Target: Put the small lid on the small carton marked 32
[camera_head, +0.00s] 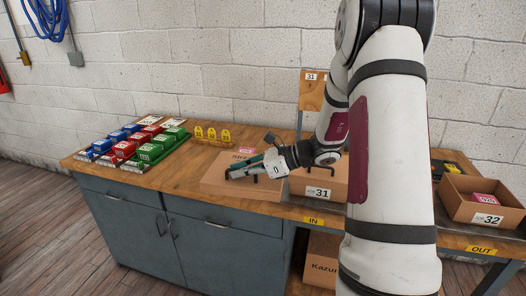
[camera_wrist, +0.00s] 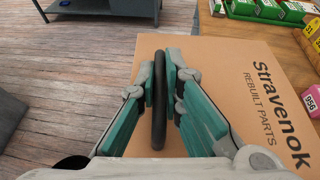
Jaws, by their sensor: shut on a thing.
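A brown cardboard lid (camera_head: 215,183) is at the middle of the bench, left of carton 31. It has a black handle on top and the print "Stravenok Rebuilt Parts", read in the wrist view (camera_wrist: 235,75). My gripper (camera_head: 240,172) is over it, its green fingers shut on the black handle (camera_wrist: 159,100). I cannot tell whether the lid rests on the bench or is just above it. The small carton marked 32 (camera_head: 488,218) stands open at the far right, with a pink-labelled item (camera_head: 485,199) inside.
A carton marked 31 (camera_head: 319,193) stands between the lid and carton 32, partly behind my arm. Red, blue and green boxes (camera_head: 135,145) fill the bench's left end. Yellow tags (camera_head: 211,134) stand behind the lid. An upright brown board marked 31 (camera_head: 312,92) is at the back.

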